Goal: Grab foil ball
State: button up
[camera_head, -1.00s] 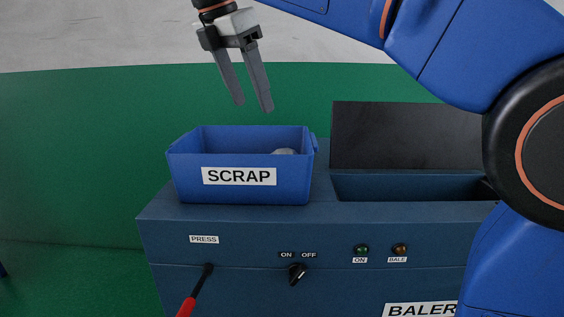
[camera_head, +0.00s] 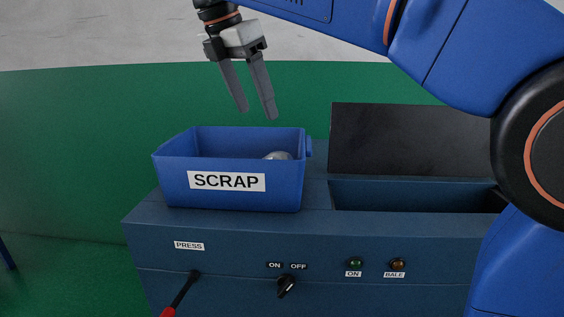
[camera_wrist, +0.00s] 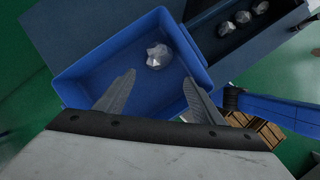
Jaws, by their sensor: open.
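A crumpled silver foil ball (camera_wrist: 159,56) lies inside the blue SCRAP bin, near its far wall in the wrist view. In the head view only its top (camera_head: 279,156) shows above the bin's rim, at the right side. The SCRAP bin (camera_head: 185,190) stands on top of the baler; its floor and walls also show in the wrist view (camera_wrist: 85,75). My gripper (camera_head: 257,114) is open and empty, pointing down above the bin. In the wrist view its fingers (camera_wrist: 158,92) are apart, with the ball beyond the tips and not between them.
The baler (camera_head: 230,228) has an open chamber with a raised dark lid (camera_head: 405,140) right of the bin. Several foil balls (camera_wrist: 242,17) lie in that chamber. A red-handled press lever (camera_head: 183,292) and an ON/OFF knob (camera_head: 286,286) are on the front.

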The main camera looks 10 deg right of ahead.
jog(key=x, duration=1)
jog(key=shift+x, duration=2.55)
jog(key=shift+w+d, duration=0.15)
jog(key=shift+r, duration=0.1)
jog(key=c, duration=0.8)
